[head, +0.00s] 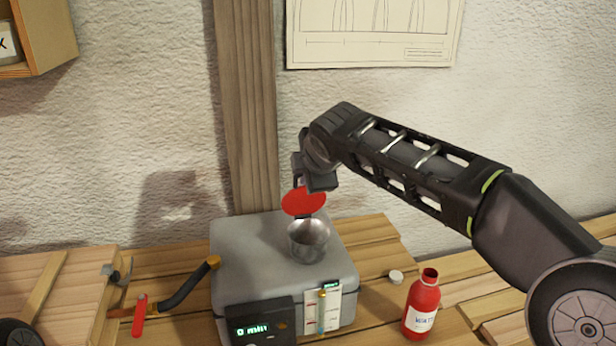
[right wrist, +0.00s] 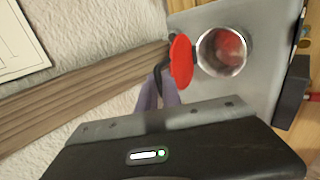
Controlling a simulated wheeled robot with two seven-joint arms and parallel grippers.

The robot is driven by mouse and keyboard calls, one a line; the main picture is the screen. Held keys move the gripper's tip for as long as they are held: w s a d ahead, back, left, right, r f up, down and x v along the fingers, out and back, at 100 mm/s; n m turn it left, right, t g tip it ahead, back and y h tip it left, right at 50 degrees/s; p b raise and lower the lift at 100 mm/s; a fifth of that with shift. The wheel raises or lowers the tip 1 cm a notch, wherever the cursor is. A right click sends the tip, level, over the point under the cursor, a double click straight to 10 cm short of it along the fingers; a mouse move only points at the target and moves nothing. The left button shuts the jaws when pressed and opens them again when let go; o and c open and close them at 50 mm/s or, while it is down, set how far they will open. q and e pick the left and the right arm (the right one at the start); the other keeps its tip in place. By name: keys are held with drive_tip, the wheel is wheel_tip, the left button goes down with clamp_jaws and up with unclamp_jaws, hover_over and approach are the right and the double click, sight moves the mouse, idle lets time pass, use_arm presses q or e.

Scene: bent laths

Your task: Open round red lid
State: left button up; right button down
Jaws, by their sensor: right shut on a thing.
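The round red lid (head: 303,201) stands tilted up on the back side of a metal cup-like opening (head: 309,240) on top of a grey box (head: 240,255). The opening is uncovered. My right gripper (head: 299,184) is at the lid's upper edge, and its fingers are partly hidden by my wrist. In the right wrist view the lid (right wrist: 181,62) is seen nearly edge-on beside the opening (right wrist: 222,52). The fingers (right wrist: 168,100) are close together at a dark handle (right wrist: 160,82) on the lid's side. My left gripper is not in view.
A red bottle (head: 422,306) and a white cap (head: 396,277) stand right of the box on the wooden bench (head: 375,240). A hammer (head: 120,275) and a tool with a red handle (head: 139,315) lie at left. A wooden post (head: 246,110) and wall are behind.

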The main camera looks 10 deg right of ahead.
drive_tip(key=shift+w, duration=0.1)
drive_tip(key=shift+w+r, duration=0.2)
drive_tip(key=shift+w, duration=0.65)
drive_tip(key=shift+w+r, duration=0.15)
drive_tip(key=shift+w, duration=0.65)
drive_tip(key=shift+w, duration=0.1)
drive_tip(key=shift+w+f, duration=0.15)
drive_tip(key=shift+w, duration=1.5)
drive_tip(key=c, duration=1.2)
unclamp_jaws()
drive_tip(key=shift+o, duration=0.2)
drive_tip(key=shift+f, duration=0.1)
